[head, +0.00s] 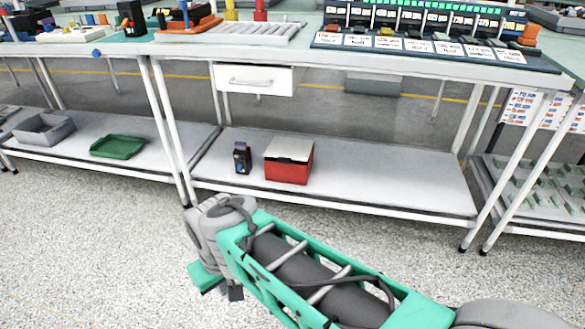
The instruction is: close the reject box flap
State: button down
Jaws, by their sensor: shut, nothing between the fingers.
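A red box (289,170) with a light grey top (290,148) stands on the lower shelf (390,175) of the middle bench. It looks like the reject box. The grey panel lies over its top, but I cannot tell whether this flap is fully down. My gripper (220,287) is low over the floor, in front of the bench and left of the box, well apart from it. It is shut and empty. Its fingertips are partly hidden behind my own wrist and arm.
A small black device (242,157) stands just left of the red box. A green tray (118,147) and a grey bin (44,130) sit on the left shelf. The benchtop and a white drawer (253,79) overhang the shelf. Bench legs flank it. The shelf right of the box is clear.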

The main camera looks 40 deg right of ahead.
aim_at(286, 149)
jog(key=z, duration=1.1)
jog(key=i, duration=0.95)
jog(key=u, duration=2)
